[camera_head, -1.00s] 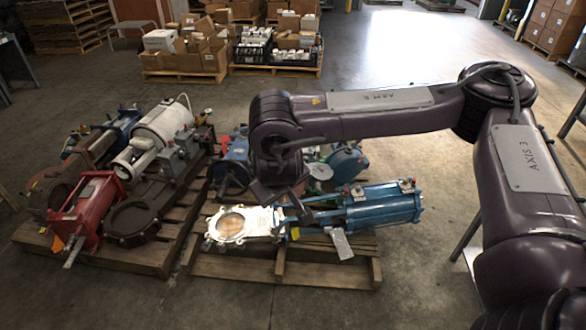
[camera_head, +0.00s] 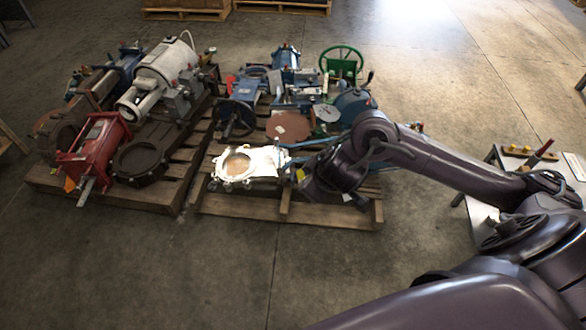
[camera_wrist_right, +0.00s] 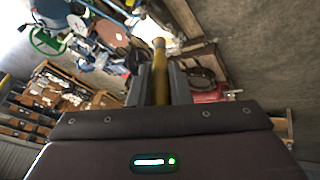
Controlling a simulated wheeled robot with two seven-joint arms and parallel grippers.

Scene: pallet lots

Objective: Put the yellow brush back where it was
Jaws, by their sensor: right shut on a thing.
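The yellow brush (camera_wrist_right: 160,68) shows in the right wrist view as a slim yellow-gold rod with a rounded end. My right gripper (camera_wrist_right: 161,88) is shut on it, with one dark finger on each side. The rod points up and away from the palm in that view, and its lower part is hidden by the hand. In the head view my right arm reaches in from the right, and its hand is in front of the right-hand pallet. The fingers and brush cannot be made out there. My left gripper is out of view.
A table (camera_head: 480,212) at the right edge holds a red-handled tool (camera_head: 540,152) and small yellow items (camera_head: 516,150). Two wooden pallets (camera_head: 275,209) (camera_head: 110,203) carry valves, pumps and a white motor (camera_head: 165,72). The floor in front is clear.

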